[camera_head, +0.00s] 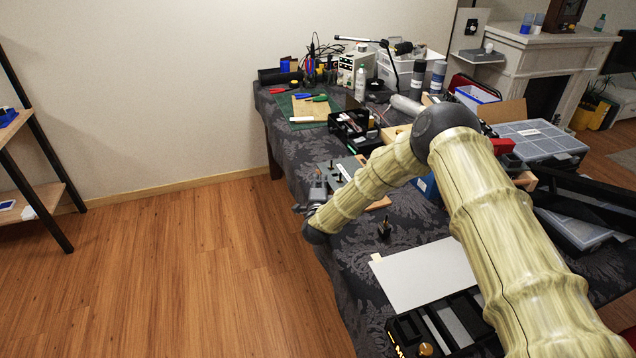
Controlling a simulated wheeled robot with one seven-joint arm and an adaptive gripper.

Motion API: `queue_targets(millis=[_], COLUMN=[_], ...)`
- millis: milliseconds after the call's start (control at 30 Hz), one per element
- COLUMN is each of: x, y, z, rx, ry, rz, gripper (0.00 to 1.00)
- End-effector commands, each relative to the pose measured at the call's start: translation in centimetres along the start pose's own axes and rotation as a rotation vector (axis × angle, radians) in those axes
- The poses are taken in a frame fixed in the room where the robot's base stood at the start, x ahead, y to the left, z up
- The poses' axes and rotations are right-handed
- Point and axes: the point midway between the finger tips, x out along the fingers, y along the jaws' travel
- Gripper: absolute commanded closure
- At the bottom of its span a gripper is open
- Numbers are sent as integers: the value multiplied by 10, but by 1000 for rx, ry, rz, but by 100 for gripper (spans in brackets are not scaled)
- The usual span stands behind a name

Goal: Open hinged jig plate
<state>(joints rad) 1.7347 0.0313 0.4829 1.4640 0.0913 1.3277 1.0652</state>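My arm reaches in from the lower right, bends at a dark elbow joint, and comes down to the table's left edge. My gripper (318,187) is small and grey there, beyond the dark wrist joint. Its fingers are too small and unclear to tell open from shut. Just right of it lies a flat grey plate-like piece (343,169) on or beside a wooden base, partly hidden by my forearm. This may be the hinged jig plate; I cannot make out its hinge or whether it is raised. I cannot tell whether my gripper touches it.
The table has a dark patterned cloth (285,135). A small black part (384,228) and a light grey sheet (425,274) lie nearer. A black open box (352,125), green mat (311,108) and tools crowd the back. The wooden floor at left (180,270) is clear.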

Motion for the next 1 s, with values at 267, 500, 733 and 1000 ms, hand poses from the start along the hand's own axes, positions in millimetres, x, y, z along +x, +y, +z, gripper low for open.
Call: queue_targets(millis=[267, 500, 733, 1000], x=[-1, 0, 1, 6], y=[0, -8, -32, -72], z=[3, 1, -4, -18], rx=[1, 45, 171, 391], ry=[-1, -1, 1, 4], rz=[2, 20, 71, 161], gripper=[100, 100, 100, 100])
